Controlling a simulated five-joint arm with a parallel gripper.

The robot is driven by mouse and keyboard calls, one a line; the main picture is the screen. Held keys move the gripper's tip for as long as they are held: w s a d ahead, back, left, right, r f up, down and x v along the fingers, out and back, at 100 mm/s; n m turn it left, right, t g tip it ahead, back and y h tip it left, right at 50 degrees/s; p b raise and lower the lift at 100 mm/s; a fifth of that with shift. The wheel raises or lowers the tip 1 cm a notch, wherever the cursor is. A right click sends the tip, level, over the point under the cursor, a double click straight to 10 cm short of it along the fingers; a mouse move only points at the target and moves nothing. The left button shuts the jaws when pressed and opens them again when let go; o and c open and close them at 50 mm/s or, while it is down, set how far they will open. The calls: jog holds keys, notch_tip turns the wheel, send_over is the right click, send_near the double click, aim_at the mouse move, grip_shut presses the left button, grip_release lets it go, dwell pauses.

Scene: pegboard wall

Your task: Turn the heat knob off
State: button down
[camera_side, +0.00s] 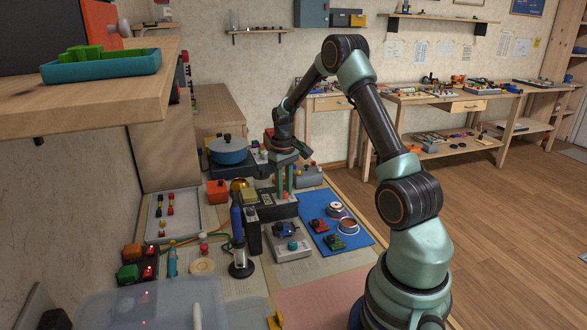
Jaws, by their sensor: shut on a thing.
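My gripper (284,193) points straight down with its green fingers at the top of a dark box (270,211), which looks like a heating station with small light panels on it. The fingers are close together, shut on what appears to be the heat knob on that box. The knob itself is hidden between the fingers, so its setting cannot be seen. A blue-handled iron (237,222) stands upright in a black stand (241,265) to the front left of the box.
A blue pot (229,151) stands behind left. A grey box with a teal knob (292,245) sits in front, and a blue mat (335,224) with small parts lies right. A clear lid (130,310) and a tray (157,221) are at left. The wooden shelf (120,100) overhangs upper left.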

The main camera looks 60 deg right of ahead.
jog(key=shift+r+n, duration=0.1)
jog(key=shift+n, duration=1.8)
jog(key=c, duration=0.7)
grip_release()
jog(key=shift+o, duration=0.2)
notch_tip(320, 180, up, 12)
